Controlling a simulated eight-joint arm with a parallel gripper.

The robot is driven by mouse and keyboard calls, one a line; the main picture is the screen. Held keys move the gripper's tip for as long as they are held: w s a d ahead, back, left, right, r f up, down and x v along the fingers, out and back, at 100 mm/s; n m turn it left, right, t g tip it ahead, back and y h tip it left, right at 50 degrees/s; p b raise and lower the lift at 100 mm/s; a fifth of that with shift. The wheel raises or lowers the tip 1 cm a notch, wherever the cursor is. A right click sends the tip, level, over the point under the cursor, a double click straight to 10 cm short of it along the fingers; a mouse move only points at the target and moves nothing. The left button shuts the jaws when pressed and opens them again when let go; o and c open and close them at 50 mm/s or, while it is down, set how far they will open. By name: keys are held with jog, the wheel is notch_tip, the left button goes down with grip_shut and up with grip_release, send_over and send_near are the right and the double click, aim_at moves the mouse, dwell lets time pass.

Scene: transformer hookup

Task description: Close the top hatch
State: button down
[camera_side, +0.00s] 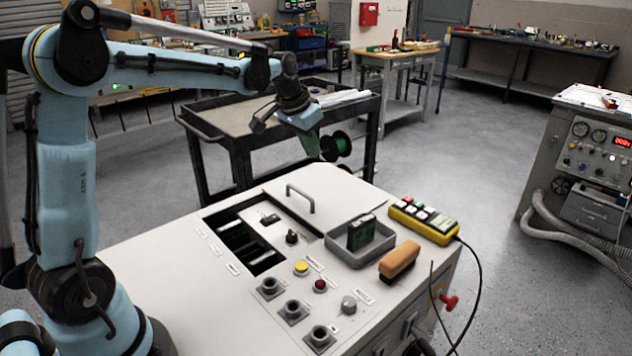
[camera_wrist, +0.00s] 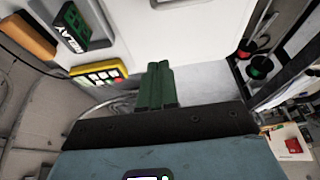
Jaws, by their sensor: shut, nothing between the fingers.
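The top hatch is a white panel with a grey bar handle (camera_side: 301,197), on the white cabinet's top (camera_side: 160,248). Beside it, at the left, a dark opening (camera_side: 243,243) with slots inside is uncovered. The hatch panel's edges are hard to make out. My gripper (camera_side: 308,144) is in the air above and beyond the far edge of the cabinet, apart from the handle. Its green fingers (camera_wrist: 158,85) are together in the wrist view, with nothing between them.
On the cabinet top are a grey tray (camera_side: 345,250) holding a dark green relay (camera_side: 361,232), a tan-brown block (camera_side: 399,260), a yellow button box (camera_side: 424,218) with a cable, and several knobs and sockets. A black cart (camera_side: 222,148) stands behind.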

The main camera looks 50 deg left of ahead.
jog(key=w+a+f, duration=0.1)
jog(key=w+a, duration=0.1)
send_over(322, 200)
notch_tip(322, 200, down, 10)
jog(key=shift+f, duration=0.1)
jog(key=s, duration=0.3)
jog(key=shift+f, duration=0.3)
jog(key=shift+s+f, duration=0.1)
jog(key=shift+s, duration=0.45)
